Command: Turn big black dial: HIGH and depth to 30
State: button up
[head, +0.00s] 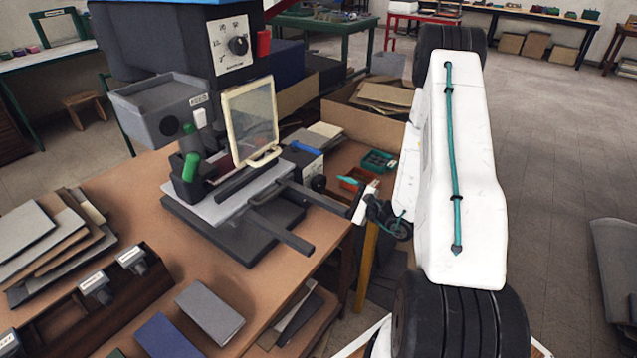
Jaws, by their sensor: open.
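The big black dial (238,45) sits on a white panel (233,48) on the front of the dark machine head with a blue top. Markings stand around it, too small to read. Below is a grey press bed (225,208) with a cream-framed clear guard (250,120). A small black knob (318,183) is at the bed's right side; I cannot tell whether it sets depth, and no depth reading is legible. My gripper (357,204) is open beside the right ends of the bed's dark bars, well below and right of the dial. My arm partly hides it.
A red part (263,43) is just right of the dial panel. A green-handled part (190,166) stands left of the guard. Stamps in a dark rack (95,290), grey boards (40,240) and grey block (209,312) occupy the front bench. Floor at right is largely clear.

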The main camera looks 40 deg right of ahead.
aim_at(322, 185)
jog(key=shift+d+x, duration=0.15)
jog(key=shift+x, duration=1.4)
jog(key=shift+d+x, duration=0.15)
jog(key=shift+x, duration=1.45)
jog(key=c, duration=1)
